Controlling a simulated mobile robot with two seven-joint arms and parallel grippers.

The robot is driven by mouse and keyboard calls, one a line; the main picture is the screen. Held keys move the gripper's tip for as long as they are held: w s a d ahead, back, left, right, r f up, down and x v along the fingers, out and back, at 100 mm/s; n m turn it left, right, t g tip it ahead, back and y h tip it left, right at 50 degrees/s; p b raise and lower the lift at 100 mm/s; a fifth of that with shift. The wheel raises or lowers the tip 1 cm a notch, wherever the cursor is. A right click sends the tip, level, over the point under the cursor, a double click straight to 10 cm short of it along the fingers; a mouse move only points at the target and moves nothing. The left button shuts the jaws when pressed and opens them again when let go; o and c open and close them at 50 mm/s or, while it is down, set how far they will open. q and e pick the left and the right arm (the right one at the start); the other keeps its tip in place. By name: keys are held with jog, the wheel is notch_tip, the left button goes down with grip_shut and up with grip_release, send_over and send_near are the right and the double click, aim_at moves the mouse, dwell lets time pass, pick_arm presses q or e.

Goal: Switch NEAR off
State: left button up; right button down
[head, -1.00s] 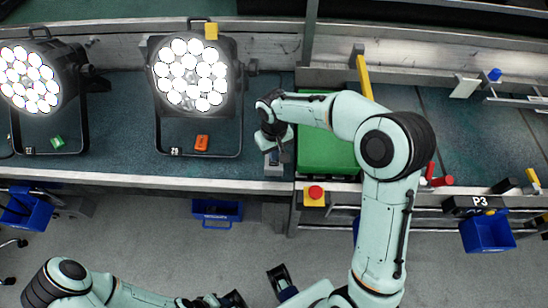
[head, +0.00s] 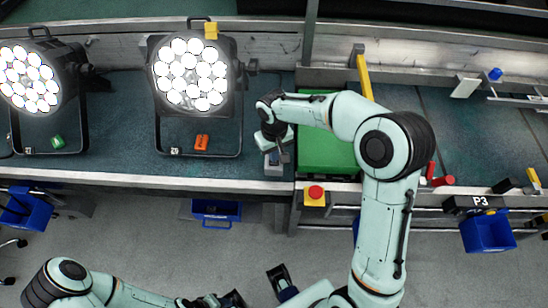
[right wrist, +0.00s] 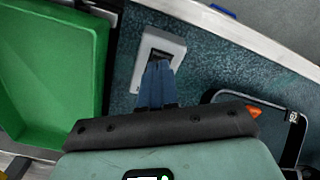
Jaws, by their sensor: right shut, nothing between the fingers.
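A small light-grey switch box (head: 273,168) lies on the dark green bench surface, left of the green tray. In the right wrist view the switch box (right wrist: 150,45) shows a dark rocker opening. My right gripper (head: 275,150) is over the box, shut and empty. In the right wrist view its blue-grey fingertips (right wrist: 160,68) reach the rocker and cover part of it; I cannot tell whether they press it. Two par cans stand to the left, both lit: the nearer one (head: 190,75) and one at the far left (head: 28,77). My left gripper (head: 222,300) is low in view, its jaws unclear.
The green tray (head: 328,150) is right beside the box. A red button on a yellow box (head: 315,195) is at the bench's front edge. An orange piece (head: 201,142) and a green piece (head: 57,142) lie under the lamps. Blue bins (head: 217,211) hang below.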

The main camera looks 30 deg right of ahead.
pick_arm(q)
jog(key=shift+s+f+b, duration=0.2)
jog(key=shift+f+b, duration=0.3)
jog(key=shift+f, duration=0.05)
pick_arm(e)
jog(key=shift+f, duration=0.8)
jog(key=shift+r+p, duration=2.4)
jog(key=shift+r, duration=1.15)
pick_arm(q)
jog(key=r, duration=0.1)
jog(key=w+r, duration=0.1)
jog(key=r, duration=0.1)
jog(key=w+r, duration=0.1)
jog(key=r, duration=0.1)
jog(key=shift+s, duration=0.15)
pick_arm(e)
jog(key=shift+f, duration=0.1)
